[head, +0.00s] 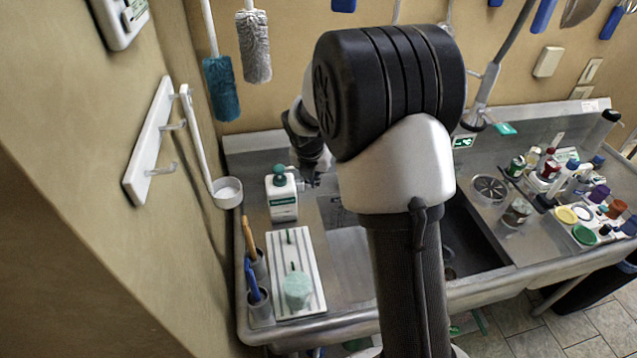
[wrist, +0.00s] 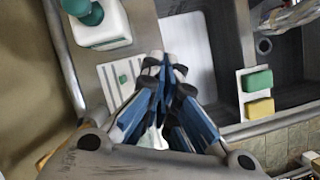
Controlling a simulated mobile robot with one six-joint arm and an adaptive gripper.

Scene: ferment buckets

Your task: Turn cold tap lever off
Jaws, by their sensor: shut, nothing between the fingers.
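No lever that I can tell as the cold tap's shows clearly in either view. In the head view a metal tap fitting (head: 481,112) stands on the back wall to the right of my arm, with a flat teal piece (head: 504,128) beside it. I cannot tell whether that piece is a lever. My arm hides the middle of the sink's back. My gripper (head: 313,176) is at the left end of the sink, close to the white bottle with a green cap (head: 283,200). In the wrist view my gripper (wrist: 166,66) is shut and empty, its tips pointing toward the sink.
A striped draining tray (head: 313,262) lies left of the basin, and brush holders (head: 261,304) stand at its left. The white bottle also shows in the wrist view (wrist: 102,28), near the fingers. Sponges (wrist: 258,80) lie by the basin. Bottles and jars crowd the right counter.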

